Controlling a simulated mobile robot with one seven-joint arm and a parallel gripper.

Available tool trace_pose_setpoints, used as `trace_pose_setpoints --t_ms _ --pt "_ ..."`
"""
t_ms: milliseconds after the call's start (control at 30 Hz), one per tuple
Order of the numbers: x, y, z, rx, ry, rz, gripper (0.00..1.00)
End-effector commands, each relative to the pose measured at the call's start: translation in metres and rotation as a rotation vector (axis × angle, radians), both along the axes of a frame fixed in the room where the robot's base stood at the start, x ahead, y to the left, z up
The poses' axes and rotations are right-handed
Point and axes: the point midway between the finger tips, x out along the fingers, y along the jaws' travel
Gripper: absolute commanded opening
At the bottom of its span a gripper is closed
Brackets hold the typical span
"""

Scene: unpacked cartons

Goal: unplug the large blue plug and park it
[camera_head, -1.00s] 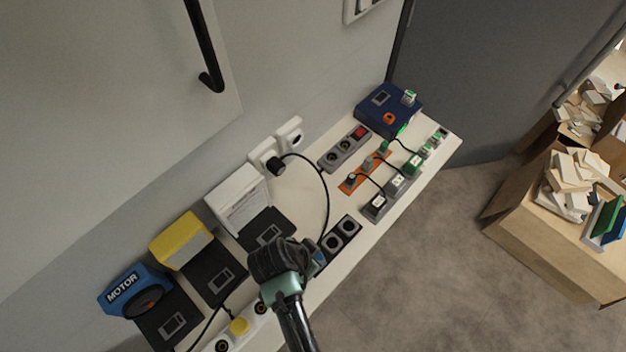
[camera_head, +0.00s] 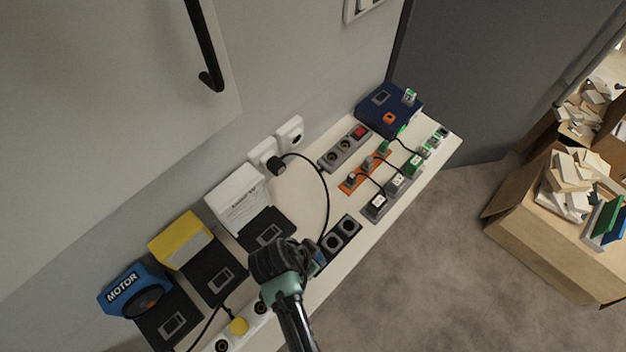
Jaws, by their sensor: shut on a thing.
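The blue plug (camera_head: 319,257) shows only as a small blue patch at the right edge of my gripper. My gripper (camera_head: 283,262), black and teal, is shut on it and hides most of it. The plug is at the near end of a dark socket block (camera_head: 341,235) with two empty round sockets showing. I cannot tell whether the plug is seated in the block. A black cable runs from near the plug to a black plug (camera_head: 277,166) in a white wall outlet (camera_head: 263,155).
A white strip with a yellow plug (camera_head: 239,326) lies below left. A blue MOTOR device (camera_head: 134,288), yellow box (camera_head: 181,239) and white box (camera_head: 237,199) stand along the wall. Grey and orange strips (camera_head: 349,183) and a navy box (camera_head: 389,108) fill the far end.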

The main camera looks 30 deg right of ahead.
Motion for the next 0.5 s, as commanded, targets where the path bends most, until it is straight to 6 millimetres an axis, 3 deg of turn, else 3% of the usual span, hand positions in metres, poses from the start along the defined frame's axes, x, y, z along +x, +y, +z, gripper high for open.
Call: trace_pose_setpoints --t_ms 167,200,367,500 --pt "0.0002 -0.0001 0.0002 0.0 -0.001 0.0 0.0" --pt "0.0002 0.0 0.0003 0.0 -0.001 0.0 0.45" --pt "0.0001 0.0 0.0002 0.0 0.0 0.0 0.73" --pt "0.0001 0.0 0.0002 0.0 0.0 0.0 0.76"
